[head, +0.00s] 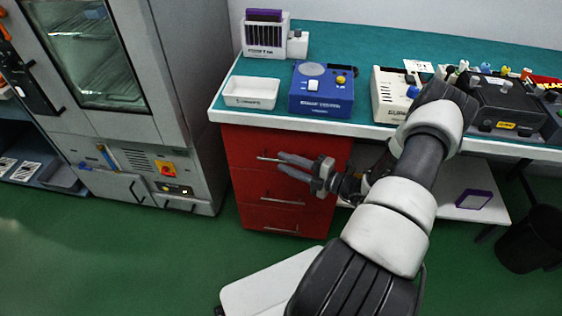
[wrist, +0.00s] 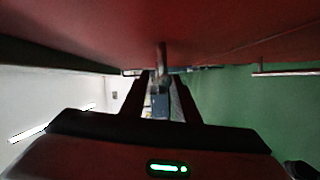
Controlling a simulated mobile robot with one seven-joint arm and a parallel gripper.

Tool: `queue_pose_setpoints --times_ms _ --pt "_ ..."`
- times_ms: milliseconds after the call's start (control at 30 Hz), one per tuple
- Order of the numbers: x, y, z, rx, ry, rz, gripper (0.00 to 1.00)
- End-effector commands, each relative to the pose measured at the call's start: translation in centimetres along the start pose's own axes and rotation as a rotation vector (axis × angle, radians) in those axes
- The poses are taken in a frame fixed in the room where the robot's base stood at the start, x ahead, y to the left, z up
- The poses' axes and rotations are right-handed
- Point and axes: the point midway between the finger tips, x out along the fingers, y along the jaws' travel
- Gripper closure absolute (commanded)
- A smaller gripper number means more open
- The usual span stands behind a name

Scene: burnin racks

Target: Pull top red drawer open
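The red drawer cabinet (head: 245,185) stands under the bench with its drawers stacked. The top red drawer (head: 240,143) looks flush with the cabinet front. Its thin metal handle (head: 266,159) is partly hidden by my gripper. My gripper (head: 281,162) is at this handle, with its two fingers apart. In the wrist view, the handle (wrist: 161,52) shows end-on between the fingertips of my gripper (wrist: 160,76), with the red front filling the top. I cannot tell whether the fingers touch the handle.
The lower drawers have handles too, such as the middle one (head: 283,201). A grey cabinet (head: 185,90) stands close on the left. The bench top (head: 350,40) above carries a white tray (head: 251,92), a blue device (head: 321,90) and other equipment. The green floor (head: 150,260) in front is clear.

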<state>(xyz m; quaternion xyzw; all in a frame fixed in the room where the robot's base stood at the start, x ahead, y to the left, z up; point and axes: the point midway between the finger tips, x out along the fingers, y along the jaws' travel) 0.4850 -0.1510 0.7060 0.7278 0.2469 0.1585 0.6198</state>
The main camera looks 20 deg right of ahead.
Motion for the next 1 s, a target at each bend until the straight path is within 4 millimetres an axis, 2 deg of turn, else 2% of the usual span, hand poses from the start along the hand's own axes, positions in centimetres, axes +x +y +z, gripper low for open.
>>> queue_pose_setpoints --times_ms 33,200,533,700,1000 --pt "0.8 -0.1 0.0 -0.001 0.001 0.0 0.72" --pt "2.2 0.0 0.0 0.0 0.0 0.0 0.72" --pt "2.5 0.0 0.0 0.0 0.0 0.0 0.72" --pt "2.5 0.0 0.0 0.0 0.0 0.0 1.0" --pt "2.4 0.0 0.0 0.0 0.0 0.0 1.0"
